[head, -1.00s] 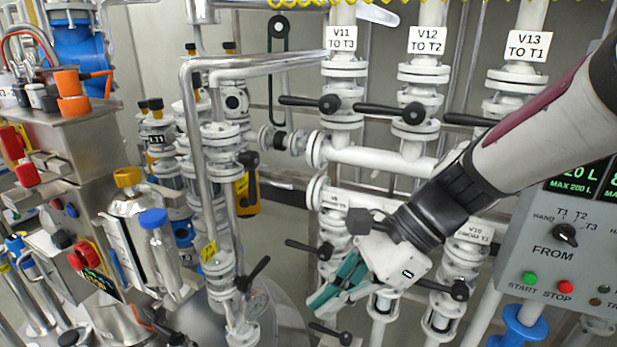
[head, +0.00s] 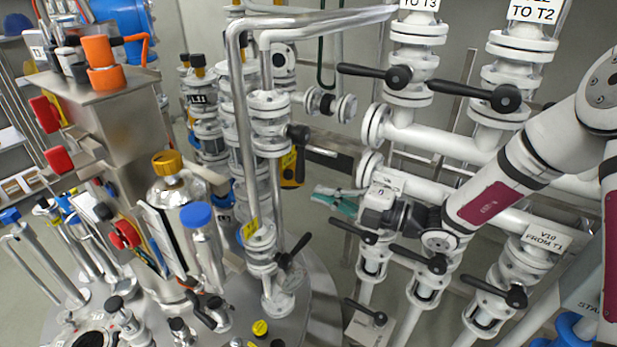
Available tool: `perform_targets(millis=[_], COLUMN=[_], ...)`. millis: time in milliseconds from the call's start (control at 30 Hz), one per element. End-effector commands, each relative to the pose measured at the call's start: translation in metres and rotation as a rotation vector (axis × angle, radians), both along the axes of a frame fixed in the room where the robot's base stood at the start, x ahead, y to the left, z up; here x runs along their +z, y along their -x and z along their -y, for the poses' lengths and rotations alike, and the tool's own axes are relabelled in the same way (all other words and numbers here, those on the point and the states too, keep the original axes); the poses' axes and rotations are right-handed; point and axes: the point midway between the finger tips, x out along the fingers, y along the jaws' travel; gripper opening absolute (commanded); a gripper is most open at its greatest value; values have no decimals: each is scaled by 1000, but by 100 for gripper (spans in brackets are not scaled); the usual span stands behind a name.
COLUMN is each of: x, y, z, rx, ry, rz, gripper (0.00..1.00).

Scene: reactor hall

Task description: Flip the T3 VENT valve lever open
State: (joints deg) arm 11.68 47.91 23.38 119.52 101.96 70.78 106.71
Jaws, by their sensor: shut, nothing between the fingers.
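No label reading T3 VENT is legible in the head view, so I cannot tell for certain which lever is the T3 VENT one. A valve with a black lever (head: 293,250) stands low on the steel vessel, with a small yellow tag (head: 250,229) of unreadable text beside its pipe. The lever is tilted up to the right. Another black handle (head: 298,136) sits higher on the neighbouring pipework. My gripper (head: 322,196) has teal fingers, shut and empty, pointing left. In the picture it is above and right of the lower lever, apart from it.
White pipes with several black-levered valves (head: 422,260) stand below and right of my gripper. A horizontal white pipe (head: 440,143) runs above it. A steel cabinet (head: 125,110), a gold-capped cylinder (head: 172,192) and a blue-capped tube (head: 203,240) stand left. The vessel top (head: 310,300) has small fittings.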

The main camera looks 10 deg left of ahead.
Motion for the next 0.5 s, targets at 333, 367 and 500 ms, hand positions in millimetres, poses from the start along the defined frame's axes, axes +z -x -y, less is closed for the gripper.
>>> perform_targets(millis=[333,367,500], x=[1,1,2], y=[-9,-10,-15], z=[-57,-63,-89], rx=[6,7,7], ry=[2,2,4], rz=[4,4,7], gripper=[0,0,0])
